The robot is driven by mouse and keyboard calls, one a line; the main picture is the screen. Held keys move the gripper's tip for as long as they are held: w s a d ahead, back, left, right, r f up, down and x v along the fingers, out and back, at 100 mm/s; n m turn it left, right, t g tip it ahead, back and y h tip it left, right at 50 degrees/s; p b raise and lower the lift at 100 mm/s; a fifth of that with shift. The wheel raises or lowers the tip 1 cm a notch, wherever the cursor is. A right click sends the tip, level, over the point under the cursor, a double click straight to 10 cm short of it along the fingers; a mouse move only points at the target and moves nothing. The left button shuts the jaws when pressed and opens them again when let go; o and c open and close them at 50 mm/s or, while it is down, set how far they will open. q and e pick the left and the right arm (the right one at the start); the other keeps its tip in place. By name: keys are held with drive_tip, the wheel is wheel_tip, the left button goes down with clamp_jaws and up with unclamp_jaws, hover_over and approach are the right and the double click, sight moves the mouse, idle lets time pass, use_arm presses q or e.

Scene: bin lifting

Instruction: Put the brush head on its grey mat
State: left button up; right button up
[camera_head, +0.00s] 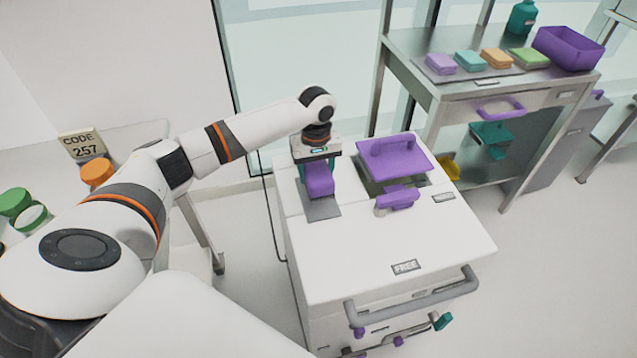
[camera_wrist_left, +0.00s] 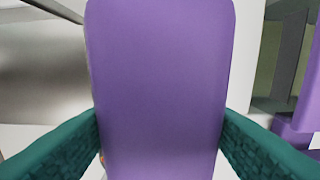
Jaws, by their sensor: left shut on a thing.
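The brush head (camera_head: 319,182), a purple block, is held in my left gripper (camera_head: 318,165) over the left part of the white cart top. In the left wrist view the purple brush head (camera_wrist_left: 160,90) stands between the two teal fingers and fills the middle. The gripper is shut on its sides. The grey mat (camera_head: 323,211) lies on the cart top directly below the brush head, partly hidden by it. I cannot tell whether the brush head touches the mat. My right gripper is not in view.
On the white cart (camera_head: 350,265), a purple lid (camera_head: 408,160) with a handle sits over an opening right of the mat. A smaller purple piece (camera_head: 398,199) is in front of it. A metal bench (camera_head: 440,85) with folded cloths and a purple tub (camera_head: 567,48) stands behind.

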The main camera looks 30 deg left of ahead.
use_arm(q)
drive_tip(key=shift+s+f, duration=0.1)
drive_tip(key=shift+f, duration=0.65)
drive_tip(key=f, duration=0.3)
drive_tip(key=shift+w+f, duration=0.15)
drive_tip(key=shift+w, duration=0.05)
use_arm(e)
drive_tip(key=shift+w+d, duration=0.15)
use_arm(q)
drive_tip(key=shift+f, duration=0.15)
drive_tip(key=o, duration=1.1)
